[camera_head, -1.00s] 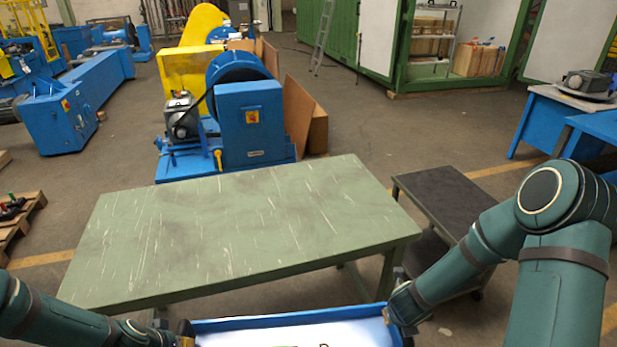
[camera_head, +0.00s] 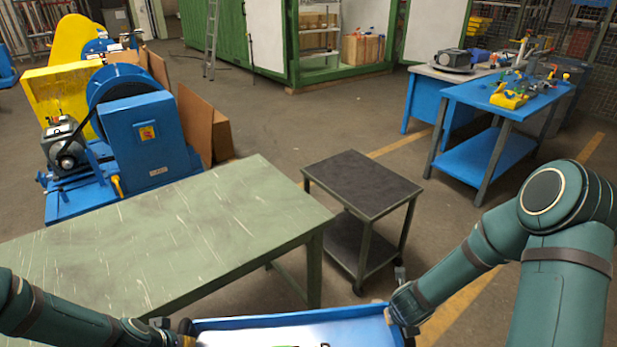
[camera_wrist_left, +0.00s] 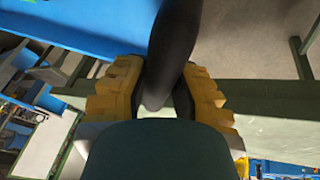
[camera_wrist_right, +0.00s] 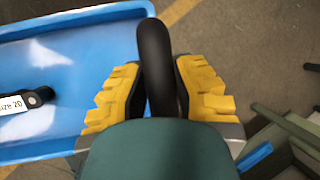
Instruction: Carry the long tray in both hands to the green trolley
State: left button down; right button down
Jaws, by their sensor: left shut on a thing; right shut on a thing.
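The long blue tray (camera_head: 290,321) is at the bottom edge of the head view, held in front of me; its near part is cut off. My left gripper (camera_head: 187,331) is at its left end, and in the left wrist view it is shut around a black handle (camera_wrist_left: 175,45). My right gripper (camera_head: 393,314) is at its right end, and in the right wrist view it is shut around another black handle (camera_wrist_right: 156,65). A black part with a white label (camera_wrist_right: 12,104) lies in the tray. The green-framed trolley (camera_head: 361,183) has a dark, empty top and stands ahead, right of centre.
A scratched green table (camera_head: 170,240) stands at left, close to the tray and trolley. A blue workbench (camera_head: 505,95) with items stands beyond the trolley at right. Blue machinery (camera_head: 145,140) stands behind the table. Open floor lies right of the trolley.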

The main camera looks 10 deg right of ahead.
aim_at(389, 202)
jog(key=z, duration=0.65)
jog(key=i+z, duration=0.2)
jog(key=z, duration=0.2)
jog(key=i, duration=2.45)
jog(key=i+u, duration=0.15)
jog(key=u, duration=0.4)
jog(key=l, duration=0.1)
